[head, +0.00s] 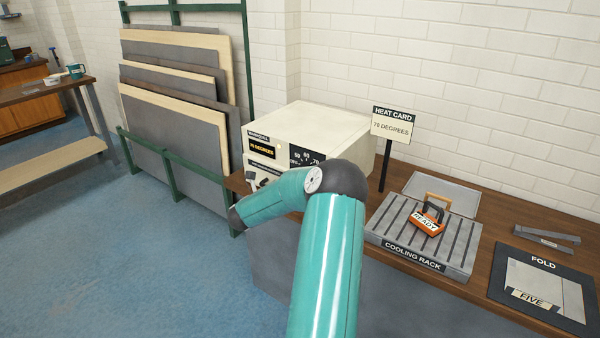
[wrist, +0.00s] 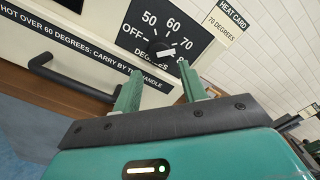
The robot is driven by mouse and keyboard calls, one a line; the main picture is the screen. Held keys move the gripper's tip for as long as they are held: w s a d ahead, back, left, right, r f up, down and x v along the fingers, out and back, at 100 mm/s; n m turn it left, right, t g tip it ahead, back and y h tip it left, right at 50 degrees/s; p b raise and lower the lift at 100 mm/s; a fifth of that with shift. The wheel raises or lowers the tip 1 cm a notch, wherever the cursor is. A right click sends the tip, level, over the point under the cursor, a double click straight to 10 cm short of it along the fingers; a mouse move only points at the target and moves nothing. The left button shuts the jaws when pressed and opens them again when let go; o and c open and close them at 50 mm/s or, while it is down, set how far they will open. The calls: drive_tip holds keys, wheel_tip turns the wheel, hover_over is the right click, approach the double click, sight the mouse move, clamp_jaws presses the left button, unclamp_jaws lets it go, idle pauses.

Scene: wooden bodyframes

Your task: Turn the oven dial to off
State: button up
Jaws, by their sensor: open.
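The oven (head: 318,128) is a cream box on the bench, and its display (head: 262,148) reads 70 degrees. Its black dial plate (head: 300,155) is partly hidden by my arm in the head view. In the wrist view the dial (wrist: 158,47) is a dark knob with a white pointer bar, which seems to point toward 70. OFF is printed to its left, and the numbers run round to the right. My gripper (wrist: 160,80) is open and empty, its green fingers apart just below the dial. Contact with the dial is not visible.
A dark handle (wrist: 75,82) sticks out of the oven front left of my gripper. A heat card sign (head: 393,124) stands right of the oven. Beyond it are the cooling rack (head: 377,232) and a fold panel (head: 510,285). Boards (head: 180,130) lean in a green rack at left.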

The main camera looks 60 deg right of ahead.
drive_tip(key=s+d, duration=0.1)
drive_tip(key=d, duration=0.6)
drive_tip(key=shift+d, duration=0.25)
drive_tip(key=c, duration=0.7)
drive_tip(key=shift+n, duration=0.3)
drive_tip(key=n, duration=2.6)
drive_tip(key=shift+n, duration=0.3)
